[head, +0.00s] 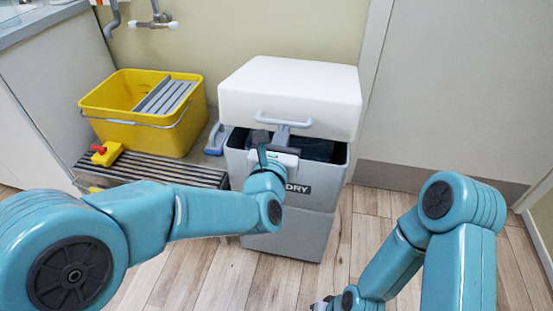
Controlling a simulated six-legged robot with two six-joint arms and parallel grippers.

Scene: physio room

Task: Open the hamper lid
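The laundry hamper (292,222) is a grey bin with a dark label ending in "DRY", partly covered by my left arm. Its thick white lid (290,85) is partly raised at the front, with a dark gap between lid and bin. The lid has a light grey-blue handle (262,118) on its front face. My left gripper (283,130) is at the middle of this handle, and its narrow fingers look shut on it. My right gripper (322,304) is low at the bottom edge, away from the hamper, mostly cut off; its opening cannot be seen.
A wall pipe with a tap (155,20) is behind. Wood floor is clear to the right.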

